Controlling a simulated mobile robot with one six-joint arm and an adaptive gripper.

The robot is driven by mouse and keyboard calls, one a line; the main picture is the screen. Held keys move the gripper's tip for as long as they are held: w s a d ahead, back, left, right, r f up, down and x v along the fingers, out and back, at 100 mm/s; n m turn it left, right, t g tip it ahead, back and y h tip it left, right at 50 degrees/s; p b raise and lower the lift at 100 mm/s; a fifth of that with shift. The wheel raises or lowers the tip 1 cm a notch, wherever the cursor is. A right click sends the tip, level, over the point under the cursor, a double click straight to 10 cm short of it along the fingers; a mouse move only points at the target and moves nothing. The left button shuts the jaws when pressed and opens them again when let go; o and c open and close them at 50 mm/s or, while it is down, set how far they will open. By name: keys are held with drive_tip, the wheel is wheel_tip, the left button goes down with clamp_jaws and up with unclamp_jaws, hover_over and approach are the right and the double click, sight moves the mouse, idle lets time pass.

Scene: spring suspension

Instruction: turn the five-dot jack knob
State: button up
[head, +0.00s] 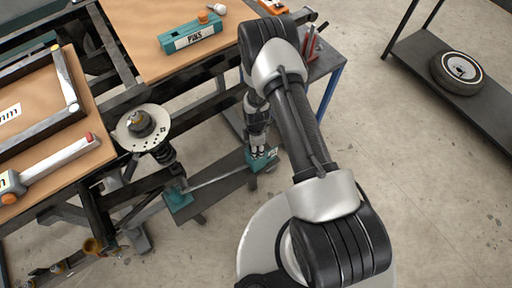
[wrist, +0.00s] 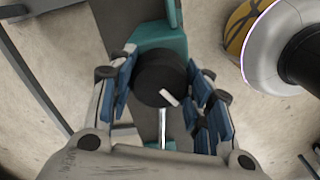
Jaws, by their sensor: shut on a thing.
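The jack's black round knob (wrist: 160,80) shows in the wrist view, with a white pointer mark on its lower right edge. It sits on a teal housing (wrist: 160,38). My gripper (wrist: 165,90) has its blue-padded fingers on both sides of the knob and is shut on it. In the head view my gripper (head: 258,148) reaches down onto the teal block (head: 264,161) at the right end of the jack bar; the knob is hidden there by the fingers. A metal rod runs to another teal block (head: 178,199). No dots on the jack can be made out.
A hub with a brake disc (head: 134,128) and a spring strut stands left of the jack. A tan bench top holds a teal PINS box (head: 190,37). A wheel (head: 459,71) lies on a dark shelf at right. Open floor lies right of my arm.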

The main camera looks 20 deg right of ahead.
drive_tip(key=n+b, duration=0.1)
drive_tip(key=n, duration=0.5)
drive_tip(key=shift+n, duration=0.3)
drive_tip(key=n+b, duration=0.1)
drive_tip(key=n, duration=0.4)
drive_tip(key=shift+n, duration=0.3)
drive_tip(key=o, duration=1.1)
drive_tip(key=shift+c, duration=0.2)
drive_tip(key=shift+r, duration=0.15)
wheel_tip(320, 180, up, 12)
